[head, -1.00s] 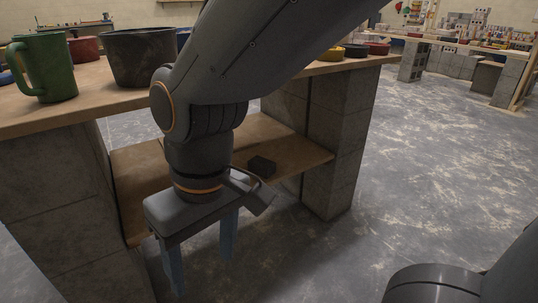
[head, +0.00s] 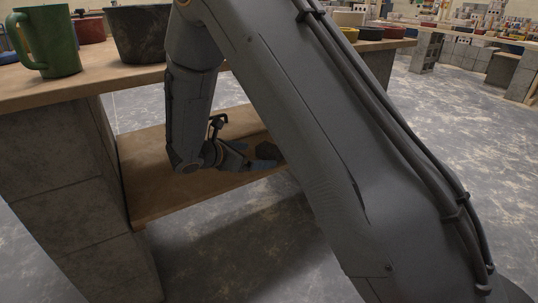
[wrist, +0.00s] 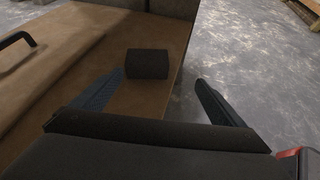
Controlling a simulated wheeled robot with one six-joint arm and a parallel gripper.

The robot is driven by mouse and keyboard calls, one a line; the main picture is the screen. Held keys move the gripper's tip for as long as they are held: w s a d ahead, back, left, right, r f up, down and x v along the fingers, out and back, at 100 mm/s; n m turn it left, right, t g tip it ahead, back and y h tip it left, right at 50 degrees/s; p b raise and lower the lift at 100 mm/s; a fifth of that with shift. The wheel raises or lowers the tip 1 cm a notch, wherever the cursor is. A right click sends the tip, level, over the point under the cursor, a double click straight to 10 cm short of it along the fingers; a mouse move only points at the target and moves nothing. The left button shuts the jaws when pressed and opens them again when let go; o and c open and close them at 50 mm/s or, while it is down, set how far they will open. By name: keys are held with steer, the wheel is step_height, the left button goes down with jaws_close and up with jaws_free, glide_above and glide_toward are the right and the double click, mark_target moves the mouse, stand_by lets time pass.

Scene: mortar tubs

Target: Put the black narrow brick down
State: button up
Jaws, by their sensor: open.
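The black narrow brick (wrist: 147,63) lies on the wooden lower shelf in the wrist view, close to the shelf's edge. In the head view it is a dark block (head: 268,151), partly covered by my arm. My gripper (wrist: 160,76) is open and empty. The brick is ahead of the fingers, nearer the left fingertip. The left finger is over the shelf and the right finger shows against the floor.
The lower shelf (head: 190,200) spans between grey block piers (head: 60,180). A black handle (wrist: 17,40) stands at the left in the wrist view. The tabletop above holds a green mug (head: 47,42) and a dark bucket (head: 140,34). Open concrete floor (wrist: 240,50) lies beyond the shelf edge.

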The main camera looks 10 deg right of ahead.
mark_target(264, 151)
steer(key=shift+n+t, duration=0.6)
steer(key=shift+n, duration=0.2)
steer(key=w+f, duration=0.1)
steer(key=w, duration=0.1)
steer(key=w+d+f+b, duration=0.1)
steer(key=shift+w+d, duration=0.1)
steer(key=shift+w, duration=0.25)
steer(key=shift+b+x, duration=1.65)
steer(key=shift+x, duration=1.5)
steer(key=shift+r, duration=0.1)
steer(key=c, duration=1.6)
